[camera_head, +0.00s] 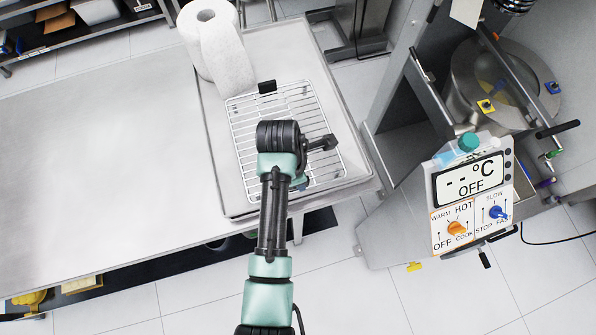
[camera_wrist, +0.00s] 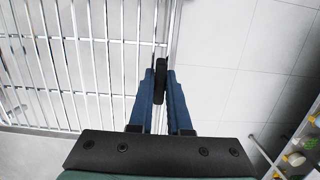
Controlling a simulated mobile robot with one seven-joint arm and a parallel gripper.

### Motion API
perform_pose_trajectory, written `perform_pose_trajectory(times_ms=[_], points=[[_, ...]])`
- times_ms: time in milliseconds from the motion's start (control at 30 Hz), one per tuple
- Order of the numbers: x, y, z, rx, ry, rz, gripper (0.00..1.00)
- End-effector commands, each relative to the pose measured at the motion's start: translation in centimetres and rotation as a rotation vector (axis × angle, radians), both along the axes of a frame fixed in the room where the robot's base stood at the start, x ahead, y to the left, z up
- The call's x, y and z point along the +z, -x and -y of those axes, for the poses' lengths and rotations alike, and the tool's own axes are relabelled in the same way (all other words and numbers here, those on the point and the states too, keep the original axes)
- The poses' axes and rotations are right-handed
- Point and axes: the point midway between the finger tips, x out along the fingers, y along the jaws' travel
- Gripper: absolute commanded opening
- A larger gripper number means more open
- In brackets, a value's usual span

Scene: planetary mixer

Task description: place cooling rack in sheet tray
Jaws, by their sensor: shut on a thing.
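The cooling rack (camera_head: 247,130) is a silver wire grid with a black grip (camera_head: 267,87) on its far edge. It lies over the grey sheet tray (camera_head: 226,185) at the right end of the table; I cannot tell whether it touches the tray floor. My gripper (camera_head: 300,184) is partly hidden under my wrist in the head view. In the wrist view, its blue fingers (camera_wrist: 160,88) are shut on a black grip at the edge of the rack (camera_wrist: 85,60). My arm hides the near middle of the rack.
The steel table (camera_head: 100,170) is bare on the left. Tiled floor shows between table and mixer.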

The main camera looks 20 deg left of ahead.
Motion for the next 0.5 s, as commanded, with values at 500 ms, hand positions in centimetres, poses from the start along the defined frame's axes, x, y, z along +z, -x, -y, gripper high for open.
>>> perform_pose_trajectory(times_ms=[500], points=[[-2.6,-0.1,-0.1,-0.001,-0.002,0.003,0.00]])
